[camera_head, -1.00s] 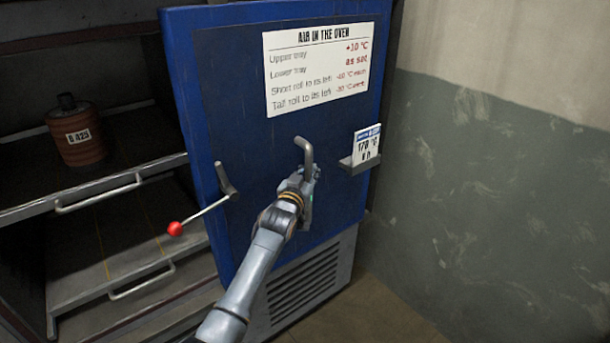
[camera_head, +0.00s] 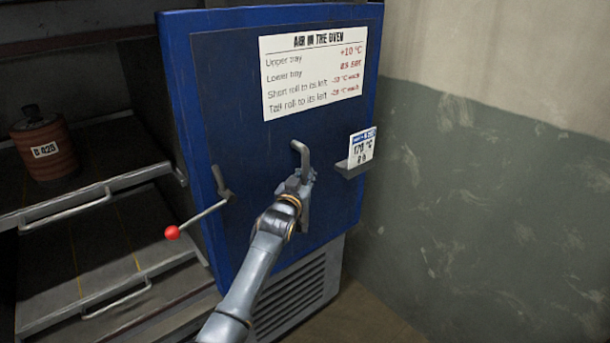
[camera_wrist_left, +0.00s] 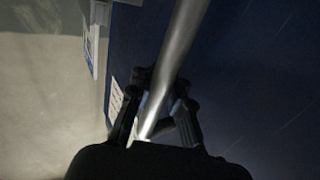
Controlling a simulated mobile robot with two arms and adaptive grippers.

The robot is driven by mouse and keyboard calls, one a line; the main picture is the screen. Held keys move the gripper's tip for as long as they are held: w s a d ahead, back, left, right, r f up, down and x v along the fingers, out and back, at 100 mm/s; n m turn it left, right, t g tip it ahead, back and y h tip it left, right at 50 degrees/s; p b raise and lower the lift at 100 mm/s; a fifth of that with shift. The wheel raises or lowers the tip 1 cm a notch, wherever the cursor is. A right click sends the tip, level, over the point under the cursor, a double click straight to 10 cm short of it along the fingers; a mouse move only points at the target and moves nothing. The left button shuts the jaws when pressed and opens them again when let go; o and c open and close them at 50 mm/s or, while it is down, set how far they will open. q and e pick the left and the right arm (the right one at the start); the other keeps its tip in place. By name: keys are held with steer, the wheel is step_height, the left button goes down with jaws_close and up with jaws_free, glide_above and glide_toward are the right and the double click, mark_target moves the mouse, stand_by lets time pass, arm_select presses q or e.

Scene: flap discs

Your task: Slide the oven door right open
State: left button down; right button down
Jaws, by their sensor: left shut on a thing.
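The blue oven door (camera_head: 250,170) stands in front of the right part of the oven, with the oven's interior showing to its left. A grey bar handle (camera_head: 302,151) is fixed upright on the door. My left gripper (camera_head: 298,182) is shut on this handle, and the arm hides part of the door below it. In the left wrist view the handle (camera_wrist_left: 180,45) runs between the two fingers (camera_wrist_left: 160,112). A lever with a red knob (camera_head: 172,232) sticks out at the door's left edge. My right gripper is not in view.
Two trays with handles show inside the oven: an upper tray (camera_head: 100,176) and a lower tray (camera_head: 150,272). A brown labelled roll (camera_head: 43,150) stands on the upper one. A small ledge with a card (camera_head: 362,146) juts from the door's right side. A bare wall (camera_head: 480,190) lies to the right.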

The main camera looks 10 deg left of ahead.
arm_select(q)
steer(key=c, duration=1.2)
jaws_free()
steer(key=shift+s+d+f, duration=0.15)
steer(key=shift+d+f, duration=0.2)
steer(key=shift+d, duration=0.15)
steer(key=s, duration=1.2)
steer(key=shift+a+r, duration=0.2)
steer(key=shift+a, duration=0.2)
